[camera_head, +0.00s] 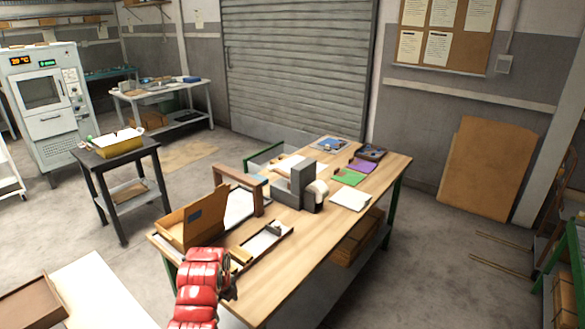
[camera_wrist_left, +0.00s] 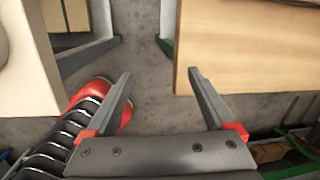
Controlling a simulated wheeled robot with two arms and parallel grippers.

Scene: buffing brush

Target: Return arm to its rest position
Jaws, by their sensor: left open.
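My red left arm (camera_head: 200,282) reaches in at the bottom of the head view, beside the front left corner of the wooden workbench (camera_head: 290,262). Its dark left gripper (camera_head: 230,284) is small and partly hidden by the arm there. In the left wrist view the left gripper (camera_wrist_left: 160,85) is open, with bare grey floor between its two fingers and nothing held. The bench top (camera_wrist_left: 250,50) shows to the right of the fingers. My right gripper is in neither view.
On the bench are an open wooden box (camera_head: 192,220), a tray with small items (camera_head: 262,243), a grey machine with a wheel (camera_head: 298,188) and coloured sheets (camera_head: 348,177). A white-topped table (camera_head: 95,290) stands left of the arm, with a floor gap between.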

